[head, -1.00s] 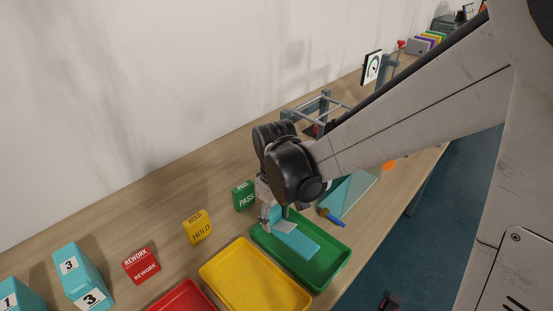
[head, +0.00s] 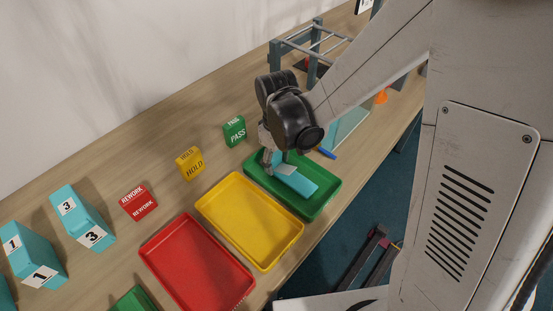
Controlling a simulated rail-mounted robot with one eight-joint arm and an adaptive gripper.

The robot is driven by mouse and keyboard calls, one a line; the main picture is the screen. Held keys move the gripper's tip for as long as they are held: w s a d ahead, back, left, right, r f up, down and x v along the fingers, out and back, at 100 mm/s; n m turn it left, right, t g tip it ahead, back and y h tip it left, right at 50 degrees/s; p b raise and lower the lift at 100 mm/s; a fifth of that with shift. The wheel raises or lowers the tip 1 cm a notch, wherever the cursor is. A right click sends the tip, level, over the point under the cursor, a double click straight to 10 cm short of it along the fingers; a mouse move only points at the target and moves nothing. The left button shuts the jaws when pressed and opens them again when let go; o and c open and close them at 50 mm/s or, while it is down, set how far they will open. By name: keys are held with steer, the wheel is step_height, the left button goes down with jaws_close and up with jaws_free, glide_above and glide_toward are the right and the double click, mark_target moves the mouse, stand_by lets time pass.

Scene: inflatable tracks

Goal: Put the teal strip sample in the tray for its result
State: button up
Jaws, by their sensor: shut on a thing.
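The teal strip sample (head: 301,182) is over the green tray (head: 327,199), which stands at the right end of the row of trays. A paler grey patch shows on the strip. My gripper (head: 274,164) is shut on the strip at its left end. I cannot tell whether the strip touches the tray floor. The green PASS block (head: 235,132) stands behind the green tray. The yellow tray (head: 248,221) and red tray (head: 196,262) are empty, with the yellow HOLD block (head: 190,163) and red REWORK block (head: 139,203) behind them.
Teal numbered blocks (head: 83,218) stand on the left of the bench. A green object (head: 135,301) is at the bottom edge. A grey frame (head: 305,45), a glass-like plate (head: 350,122), a blue-handled item (head: 327,153) and an orange item (head: 381,96) lie beyond the green tray.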

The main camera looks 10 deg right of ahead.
steer(key=shift+f, duration=0.2)
steer(key=o, duration=1.3)
steer(key=shift+r, duration=0.1)
step_height(320, 180, up, 12)
steer(key=p, duration=0.1)
steer(key=s+d+r+m+t, duration=0.7)
steer(key=s+d, duration=0.5)
steer(key=d, duration=0.2)
steer(key=shift+s+d+r+m, duration=0.15)
steer(key=shift+s+r+m, duration=0.2)
steer(key=shift+r+m, duration=0.65)
steer(key=shift+r+n, duration=0.3)
